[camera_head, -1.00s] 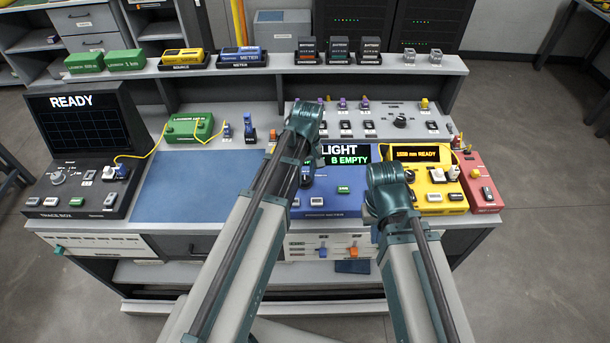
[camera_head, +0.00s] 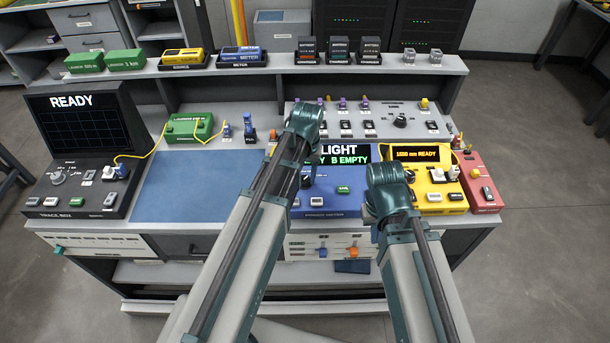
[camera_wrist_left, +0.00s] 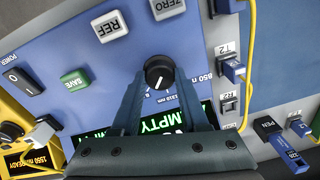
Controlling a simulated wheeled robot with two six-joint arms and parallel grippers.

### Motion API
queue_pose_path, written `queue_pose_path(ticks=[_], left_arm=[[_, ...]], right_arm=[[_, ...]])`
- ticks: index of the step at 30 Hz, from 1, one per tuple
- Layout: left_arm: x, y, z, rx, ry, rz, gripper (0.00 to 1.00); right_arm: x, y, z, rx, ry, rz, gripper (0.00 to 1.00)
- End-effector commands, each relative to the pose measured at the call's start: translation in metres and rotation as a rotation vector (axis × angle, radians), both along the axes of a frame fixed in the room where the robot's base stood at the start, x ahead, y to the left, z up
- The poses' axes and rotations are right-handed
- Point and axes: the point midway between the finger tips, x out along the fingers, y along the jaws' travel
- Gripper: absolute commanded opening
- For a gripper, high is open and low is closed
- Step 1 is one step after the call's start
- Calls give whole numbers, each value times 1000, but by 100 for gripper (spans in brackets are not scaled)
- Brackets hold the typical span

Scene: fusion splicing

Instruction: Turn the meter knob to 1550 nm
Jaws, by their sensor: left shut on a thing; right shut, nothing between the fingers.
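The blue power meter (camera_head: 335,203) stands on the bench, its display partly covered by my left arm. In the left wrist view its black knob (camera_wrist_left: 159,70) sits between the two fingers of my left gripper (camera_wrist_left: 159,82), which is shut on it. The knob's white pointer mark faces down toward the display. Labels 850 nm and 1310 nm show near it; no 1550 nm label is readable. In the head view the left arm hides most of the knob area. My right gripper (camera_head: 386,212) is over the meter's right side, its fingers hidden by the arm.
The yellow source (camera_head: 430,195) and a red box (camera_head: 481,185) stand right of the meter. A trace box (camera_head: 75,190) stands at the left. The blue mat (camera_head: 190,185) is clear. In the wrist view, REF and ZERO keys (camera_wrist_left: 110,26) and a green SAVE key (camera_wrist_left: 75,79) are near the knob.

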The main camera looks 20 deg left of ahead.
Motion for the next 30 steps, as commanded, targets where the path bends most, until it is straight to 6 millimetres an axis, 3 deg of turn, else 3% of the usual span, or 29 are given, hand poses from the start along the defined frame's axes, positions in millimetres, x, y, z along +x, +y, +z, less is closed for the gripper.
queue_pose_path(ticks=[12,28,29,30], left_arm=[[-1,0,0,1,1,-156,0],[-1,0,0,0,0,-174,0],[-1,0,0,0,0,-174,49],[-1,0,0,0,0,-174,57]], right_arm=[[0,0,0,0,0,0,0],[0,0,0,0,0,0,0],[0,0,0,0,0,0,0],[0,0,0,0,0,0,0]])
